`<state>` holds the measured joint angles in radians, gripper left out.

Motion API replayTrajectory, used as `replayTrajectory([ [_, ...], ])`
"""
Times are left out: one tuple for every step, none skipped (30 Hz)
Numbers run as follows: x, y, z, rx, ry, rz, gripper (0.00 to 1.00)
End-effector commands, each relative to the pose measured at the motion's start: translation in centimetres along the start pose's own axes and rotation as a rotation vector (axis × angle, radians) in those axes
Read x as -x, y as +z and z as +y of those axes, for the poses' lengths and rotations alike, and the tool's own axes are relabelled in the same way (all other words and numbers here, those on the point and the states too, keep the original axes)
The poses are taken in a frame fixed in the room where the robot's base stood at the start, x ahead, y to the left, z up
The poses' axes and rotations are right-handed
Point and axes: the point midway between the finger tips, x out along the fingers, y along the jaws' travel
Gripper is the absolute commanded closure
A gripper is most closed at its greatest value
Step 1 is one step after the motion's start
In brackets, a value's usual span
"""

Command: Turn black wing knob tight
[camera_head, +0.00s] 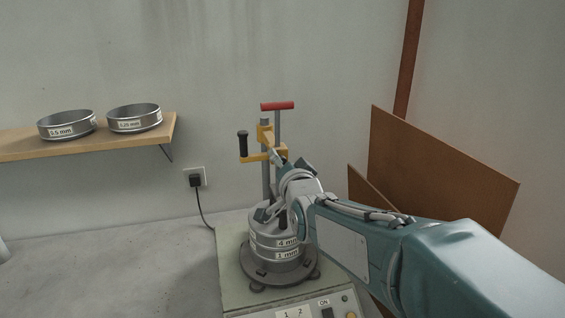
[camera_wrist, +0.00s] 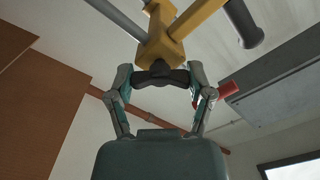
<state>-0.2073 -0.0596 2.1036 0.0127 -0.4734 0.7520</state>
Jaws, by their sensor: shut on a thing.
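The black wing knob (camera_wrist: 162,78) sits at the end of the yellow clamp block (camera_wrist: 168,35) in the wrist view. My gripper (camera_wrist: 164,84) has one finger at each end of the knob's wings and is shut on it. In the head view my gripper (camera_head: 284,166) is at the right end of the yellow clamp (camera_head: 265,138), on the upright grey posts (camera_head: 266,175) of the sieve shaker. The knob is hidden or too small to tell there.
A black handle (camera_head: 243,143) juts from the clamp's left, and a red bar (camera_head: 277,105) tops the posts. The sieve stack (camera_head: 272,240) stands below on the shaker base (camera_head: 236,290). Brown boards (camera_head: 440,165) lean at right; a shelf (camera_head: 90,143) holds two sieves.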

Motion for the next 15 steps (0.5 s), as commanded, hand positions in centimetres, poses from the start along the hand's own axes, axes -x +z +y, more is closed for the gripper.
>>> replayTrajectory([
  [-0.04, -0.04, 0.01, -0.044, 0.000, 0.001, 0.80],
  [-0.04, -0.04, 0.02, -0.073, 0.000, 0.001, 0.80],
  [-0.04, -0.04, 0.03, -0.111, 0.000, 0.001, 0.80],
  [-0.04, -0.04, 0.04, -0.139, 0.000, 0.001, 0.80],
  [-0.04, -0.04, 0.04, -0.168, 0.000, 0.001, 0.80],
  [-0.04, -0.03, 0.06, -0.206, 0.000, 0.001, 0.80],
  [-0.04, -0.03, 0.06, -0.235, 0.000, 0.001, 0.80],
  [-0.04, -0.03, 0.07, -0.263, 0.000, 0.001, 0.80],
  [-0.04, -0.02, 0.08, -0.301, 0.000, 0.001, 0.80],
  [-0.04, -0.02, 0.09, -0.329, 0.000, 0.001, 0.80],
  [-0.04, -0.02, 0.10, -0.357, 0.000, 0.001, 0.80],
  [-0.04, -0.01, 0.11, -0.395, 0.000, 0.001, 0.80],
  [-0.04, -0.01, 0.12, -0.421, 0.000, 0.001, 0.80],
  [-0.04, 0.00, 0.13, -0.448, 0.000, 0.001, 0.80],
  [-0.04, 0.01, 0.14, -0.483, 0.000, 0.001, 0.80],
])
